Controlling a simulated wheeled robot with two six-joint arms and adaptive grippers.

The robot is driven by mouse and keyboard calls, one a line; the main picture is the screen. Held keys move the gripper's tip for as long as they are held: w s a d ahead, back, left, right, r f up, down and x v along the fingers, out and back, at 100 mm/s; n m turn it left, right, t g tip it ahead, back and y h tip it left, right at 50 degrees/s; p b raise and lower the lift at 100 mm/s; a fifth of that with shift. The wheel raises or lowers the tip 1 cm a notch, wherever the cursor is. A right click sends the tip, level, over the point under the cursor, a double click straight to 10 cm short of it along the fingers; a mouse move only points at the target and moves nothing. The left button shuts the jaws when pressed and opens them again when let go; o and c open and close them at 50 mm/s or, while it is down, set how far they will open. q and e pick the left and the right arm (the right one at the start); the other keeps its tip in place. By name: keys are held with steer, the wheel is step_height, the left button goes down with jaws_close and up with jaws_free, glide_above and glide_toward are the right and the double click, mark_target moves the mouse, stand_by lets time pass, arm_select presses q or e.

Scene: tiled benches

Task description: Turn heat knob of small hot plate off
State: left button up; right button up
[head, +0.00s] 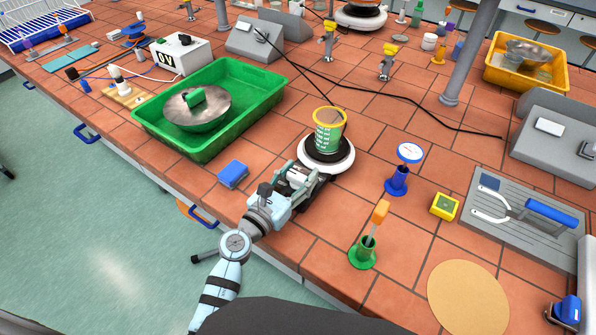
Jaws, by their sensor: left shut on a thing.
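The small hot plate (343,165) is a round white unit with a black top, on the tiled bench right of the green tray. A green cup with a yellow rim (329,133) stands on it. My left gripper (308,183) is at the near left side of the hot plate, low over the tiles. Its fingers are shut at the hot plate's front, where the heat knob would be. The gripper covers the knob, so the knob's setting is hidden. My right gripper is not in view.
A green tray (256,117) with a metal pan stands at the left, and a blue block (233,173) lies near the bench edge. A blue stand (397,181) and a green holder (363,253) stand to the right. A black cable runs behind the cup.

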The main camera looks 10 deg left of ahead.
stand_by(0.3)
arm_select(q)
steer(key=o, duration=1.2)
steer(key=shift+c, duration=0.2)
steer(key=v, duration=1.2)
steer(key=shift+s, duration=0.1)
